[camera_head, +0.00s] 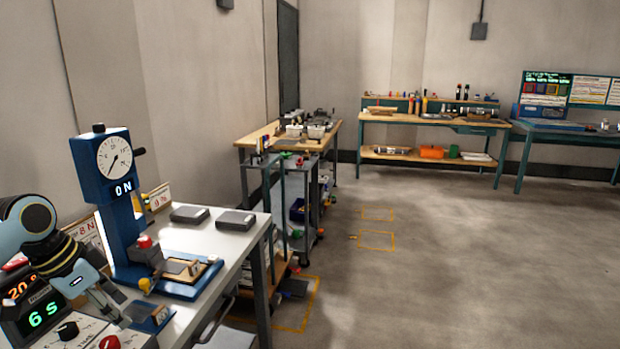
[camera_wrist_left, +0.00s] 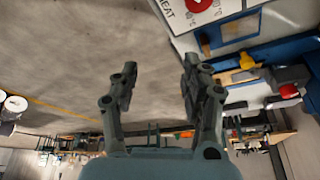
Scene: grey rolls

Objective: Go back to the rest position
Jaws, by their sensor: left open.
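My left gripper (camera_head: 112,302) is at the lower left of the head view, over the near end of the white bench (camera_head: 205,250). It is beside a small blue plate (camera_head: 152,317) and in front of the blue press (camera_head: 120,205) with its round dial. In the left wrist view the two fingers of this gripper (camera_wrist_left: 158,78) are spread apart with nothing between them. The blue press base also shows at the upper right of that view (camera_wrist_left: 292,48). My right gripper is in neither view.
A control box (camera_head: 42,318) with a green "6 s" display stands close to the left gripper. Two dark grey blocks (camera_head: 235,220) lie on the white bench. A wood-topped bench (camera_head: 290,140) stands beyond. The floor (camera_head: 450,250) on the right is clear.

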